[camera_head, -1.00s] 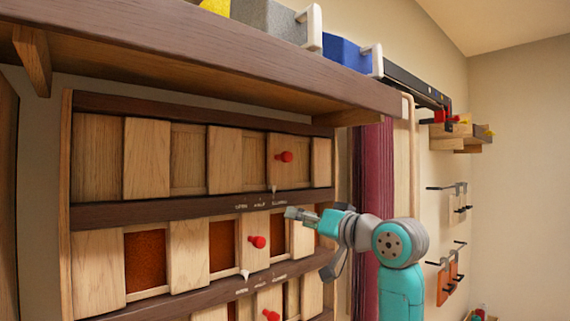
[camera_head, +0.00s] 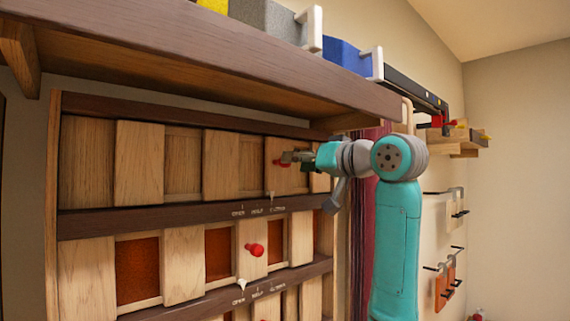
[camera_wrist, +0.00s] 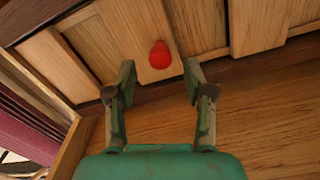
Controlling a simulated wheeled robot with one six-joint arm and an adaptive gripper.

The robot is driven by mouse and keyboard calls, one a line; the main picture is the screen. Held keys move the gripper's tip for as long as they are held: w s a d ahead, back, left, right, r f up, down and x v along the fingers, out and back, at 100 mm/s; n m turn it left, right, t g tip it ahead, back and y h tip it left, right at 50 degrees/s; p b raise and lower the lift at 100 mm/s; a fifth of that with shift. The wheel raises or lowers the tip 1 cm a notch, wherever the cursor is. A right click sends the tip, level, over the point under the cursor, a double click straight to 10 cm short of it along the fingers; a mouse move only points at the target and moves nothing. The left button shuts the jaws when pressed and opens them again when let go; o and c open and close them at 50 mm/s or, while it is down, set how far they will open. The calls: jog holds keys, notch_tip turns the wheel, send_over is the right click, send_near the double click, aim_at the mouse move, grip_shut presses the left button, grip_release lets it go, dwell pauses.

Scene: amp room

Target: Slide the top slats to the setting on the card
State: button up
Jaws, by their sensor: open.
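The top row of pale wooden slats (camera_head: 138,163) covers its openings with wood. Its red knob is partly hidden by my gripper (camera_head: 293,157) in the head view; in the wrist view the red knob (camera_wrist: 160,55) shows whole. My gripper (camera_wrist: 160,70) is open, one finger on either side of the knob's line, with the knob at or just beyond the fingertips; contact is not visible. No setting card can be made out.
A dark shelf (camera_head: 190,55) juts out above the slats, holding a grey bin (camera_head: 268,27) and a blue bin (camera_head: 345,57). The middle row has its own red knob (camera_head: 254,249) and orange gaps (camera_head: 138,268). A maroon curtain (camera_head: 362,215) hangs to the right.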

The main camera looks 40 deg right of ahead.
jog(key=shift+w+a, duration=0.1)
jog(key=shift+w, duration=2.4)
grip_shut()
